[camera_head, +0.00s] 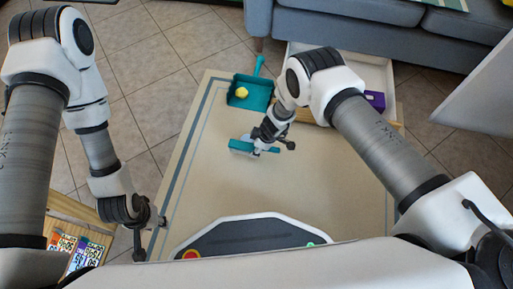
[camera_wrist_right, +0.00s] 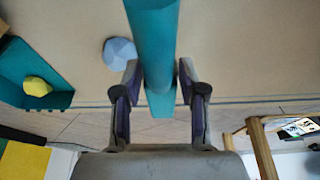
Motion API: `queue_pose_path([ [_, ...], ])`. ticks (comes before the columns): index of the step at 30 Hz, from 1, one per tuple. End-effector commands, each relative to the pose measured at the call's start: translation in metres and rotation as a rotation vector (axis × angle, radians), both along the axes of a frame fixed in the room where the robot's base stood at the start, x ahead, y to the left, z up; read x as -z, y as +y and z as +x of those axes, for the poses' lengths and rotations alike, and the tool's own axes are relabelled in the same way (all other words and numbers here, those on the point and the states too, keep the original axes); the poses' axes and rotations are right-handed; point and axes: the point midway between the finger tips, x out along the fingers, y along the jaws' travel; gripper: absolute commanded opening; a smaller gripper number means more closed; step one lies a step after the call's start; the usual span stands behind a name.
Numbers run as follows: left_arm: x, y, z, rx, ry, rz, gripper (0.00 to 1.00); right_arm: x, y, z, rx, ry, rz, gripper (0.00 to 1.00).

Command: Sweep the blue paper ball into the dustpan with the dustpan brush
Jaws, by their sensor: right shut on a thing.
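In the right wrist view, the brush (camera_wrist_right: 152,40) stands between the two fingers (camera_wrist_right: 155,88). In the head view the ball is not clearly visible. The teal dustpan (camera_head: 262,79) lies on the far side of the mat with a yellow ball (camera_head: 242,92) in it; it also shows at the left of the wrist view (camera_wrist_right: 30,60). My left gripper (camera_head: 155,222) is low at the left, apart from these things; its jaws are too small to read.
A grey sofa (camera_head: 370,35) stands at the back. A purple box (camera_head: 375,100) lies in a white tray (camera_head: 385,75) at the back right. Printed cards (camera_head: 75,250) lie at lower left. The middle of the beige surface (camera_head: 290,185) is clear.

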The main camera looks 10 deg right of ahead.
Motion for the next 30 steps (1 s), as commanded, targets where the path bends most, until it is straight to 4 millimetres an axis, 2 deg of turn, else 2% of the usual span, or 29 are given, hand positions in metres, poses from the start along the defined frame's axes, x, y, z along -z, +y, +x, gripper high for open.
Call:
queue_pose_path([
  [1,0.016,0.000,0.000,0.000,0.000,0.000,0.37,0.014,0.000,0.000,-0.001,-0.001,0.000,0.13],
  [13,0.070,0.001,0.002,-0.008,-0.005,0.001,0.37,0.057,0.000,0.001,0.000,-0.001,0.001,0.13],
  [30,0.080,0.001,0.003,-0.010,-0.009,0.001,0.37,0.062,-0.001,0.002,0.000,-0.001,0.001,0.13],
])
